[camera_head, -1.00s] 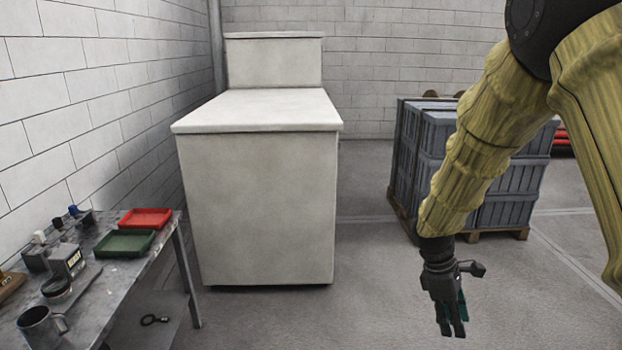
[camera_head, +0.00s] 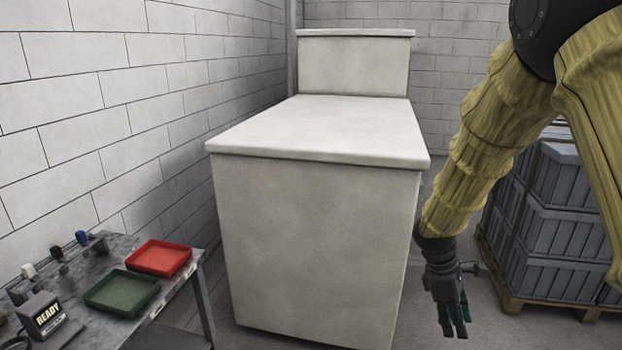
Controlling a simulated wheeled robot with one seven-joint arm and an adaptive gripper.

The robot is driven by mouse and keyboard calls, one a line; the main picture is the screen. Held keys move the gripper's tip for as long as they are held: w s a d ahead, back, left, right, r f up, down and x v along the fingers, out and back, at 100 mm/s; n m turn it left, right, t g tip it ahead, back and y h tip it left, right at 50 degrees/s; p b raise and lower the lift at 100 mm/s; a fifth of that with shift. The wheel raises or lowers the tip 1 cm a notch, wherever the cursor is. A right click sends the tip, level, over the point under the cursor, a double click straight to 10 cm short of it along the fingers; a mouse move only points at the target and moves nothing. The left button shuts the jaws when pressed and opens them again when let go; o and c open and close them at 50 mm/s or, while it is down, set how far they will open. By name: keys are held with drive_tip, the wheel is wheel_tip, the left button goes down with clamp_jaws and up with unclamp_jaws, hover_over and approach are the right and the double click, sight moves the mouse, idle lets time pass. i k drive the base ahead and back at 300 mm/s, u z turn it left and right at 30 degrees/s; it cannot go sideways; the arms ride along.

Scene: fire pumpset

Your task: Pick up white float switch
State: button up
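A small white piece (camera_head: 28,271) stands at the back left of the workbench, in a row with a black one and a blue one; it looks like the white float switch, but it is too small to be sure.
The grey workbench (camera_head: 113,263) at lower left carries a red tray (camera_head: 158,257), a green tray (camera_head: 121,293) and a box marked READY (camera_head: 42,314). A large pale cabinet (camera_head: 310,240) stands in the middle. Grey crates (camera_head: 560,215) on a pallet stand at right.

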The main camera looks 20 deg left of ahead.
sight(29, 271)
drive_tip(key=u, duration=0.4)
drive_tip(key=i, duration=1.65)
drive_tip(key=u, duration=1.5)
drive_tip(key=i, duration=0.85)
drive_tip(key=u, duration=1.35)
drive_tip(key=i, duration=0.5)
drive_tip(key=u, duration=0.35)
